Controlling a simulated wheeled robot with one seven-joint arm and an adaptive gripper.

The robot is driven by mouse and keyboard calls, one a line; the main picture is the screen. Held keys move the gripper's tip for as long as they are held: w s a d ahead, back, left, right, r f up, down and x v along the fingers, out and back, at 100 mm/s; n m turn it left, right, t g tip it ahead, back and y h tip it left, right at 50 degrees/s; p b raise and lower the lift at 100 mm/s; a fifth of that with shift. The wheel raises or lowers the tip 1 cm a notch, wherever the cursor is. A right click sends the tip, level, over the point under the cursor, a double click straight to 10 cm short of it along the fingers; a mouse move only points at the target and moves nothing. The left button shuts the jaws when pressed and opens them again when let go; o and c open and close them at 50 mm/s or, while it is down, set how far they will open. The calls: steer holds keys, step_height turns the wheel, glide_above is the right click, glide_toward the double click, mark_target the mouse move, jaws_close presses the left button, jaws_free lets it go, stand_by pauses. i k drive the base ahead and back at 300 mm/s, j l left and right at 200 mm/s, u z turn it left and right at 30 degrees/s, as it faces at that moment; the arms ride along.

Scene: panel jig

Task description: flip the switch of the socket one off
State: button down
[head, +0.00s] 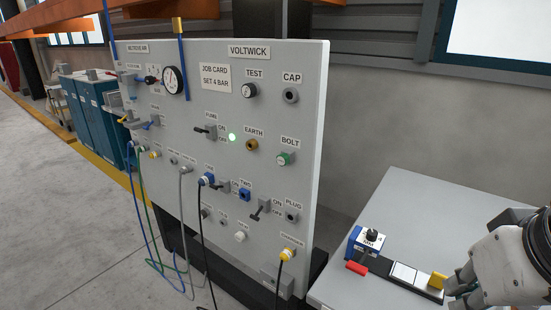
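The grey panel (300,130) stands upright at centre. A blue socket (205,179) sits low in its middle with a plug and black cable in it; the small label above it is too small to read surely, perhaps ONE. A dark switch lever (221,186) is just right of that socket; its position is hard to tell. A blue socket labelled TWO (244,195) is further right and empty, with a black lever switch (261,210) beside it, marked ON and OFF. My gripper (456,285) is at the lower right over the side table, away from the panel; its fingers are partly cut off.
The panel also bears a gauge (173,80), a lit green lamp (232,138), another lever switch (206,131) and several hanging cables.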

mark_target(212, 187)
steer(key=i+j, duration=0.15)
steer(key=j, duration=0.2)
steer(key=i+j+z, duration=0.1)
steer(key=j, duration=0.3)
steer(key=i+j+z, duration=0.1)
steer(key=j, duration=0.25)
steer(key=i+j, duration=0.2)
steer(key=j, duration=0.2)
steer(key=i+j+z, duration=0.1)
steer(key=j, duration=0.25)
steer(key=i+j, duration=0.1)
steer(key=j, duration=0.3)
steer(key=z, duration=0.05)
